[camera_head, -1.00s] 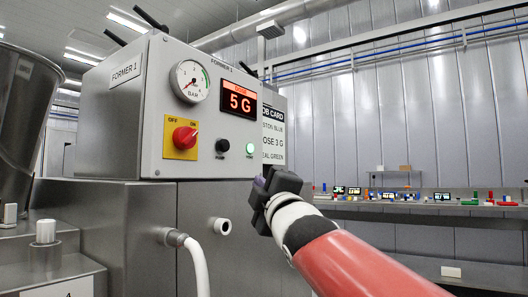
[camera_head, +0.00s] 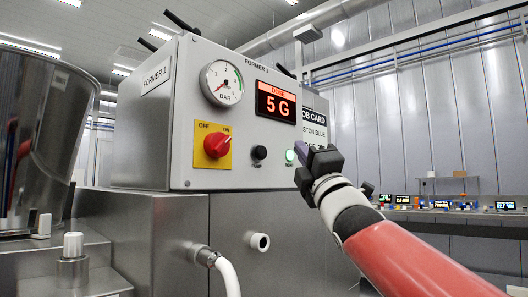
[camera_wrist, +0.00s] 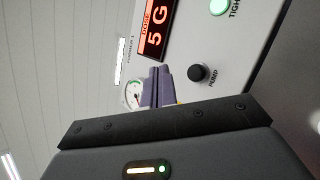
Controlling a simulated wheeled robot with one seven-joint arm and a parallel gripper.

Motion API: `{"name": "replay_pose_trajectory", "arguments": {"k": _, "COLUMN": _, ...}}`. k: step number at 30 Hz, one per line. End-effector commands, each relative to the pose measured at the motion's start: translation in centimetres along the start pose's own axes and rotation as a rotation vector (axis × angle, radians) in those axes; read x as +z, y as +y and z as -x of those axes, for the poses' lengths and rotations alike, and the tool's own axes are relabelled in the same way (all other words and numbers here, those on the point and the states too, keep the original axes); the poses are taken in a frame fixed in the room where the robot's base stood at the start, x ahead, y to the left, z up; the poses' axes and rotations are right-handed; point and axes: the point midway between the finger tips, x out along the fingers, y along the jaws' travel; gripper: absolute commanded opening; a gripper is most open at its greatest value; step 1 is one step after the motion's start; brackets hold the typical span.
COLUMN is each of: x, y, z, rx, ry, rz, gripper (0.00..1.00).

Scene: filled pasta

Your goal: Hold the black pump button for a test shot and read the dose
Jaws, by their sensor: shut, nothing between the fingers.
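The black pump button (camera_head: 259,152) sits on the grey front panel of the FORMER 1 machine (camera_head: 185,150). It looks unpressed in the wrist view, beside its PUMP label (camera_wrist: 198,73). My gripper (camera_head: 302,153) is at the panel's right side, beside the green light and right of the button. Its purple fingers (camera_wrist: 158,86) are shut and empty, and appear apart from the button.
The panel also bears a red OFF/ON knob (camera_head: 217,145), a BAR gauge (camera_head: 222,83) and a lit green light (camera_head: 290,156). A job card (camera_head: 314,122) is partly hidden behind my gripper. A white hose (camera_head: 228,275) and a metal hopper (camera_head: 40,130) stand nearby.

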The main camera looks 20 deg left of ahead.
Motion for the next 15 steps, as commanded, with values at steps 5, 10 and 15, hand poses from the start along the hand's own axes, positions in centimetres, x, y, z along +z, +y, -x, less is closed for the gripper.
{"name": "replay_pose_trajectory", "arguments": {"k": 5, "x": -1.3, "y": -1.1, "z": -2.1, "rx": -0.002, "ry": 0.002, "rz": -0.005, "gripper": 0.00}}
{"name": "replay_pose_trajectory", "arguments": {"k": 10, "x": -2.5, "y": -2.3, "z": -3.7, "rx": -0.003, "ry": 0.000, "rz": -0.004, "gripper": 0.00}}
{"name": "replay_pose_trajectory", "arguments": {"k": 15, "x": -3.4, "y": -3.3, "z": -4.7, "rx": -0.001, "ry": 0.000, "rz": -0.002, "gripper": 0.00}}
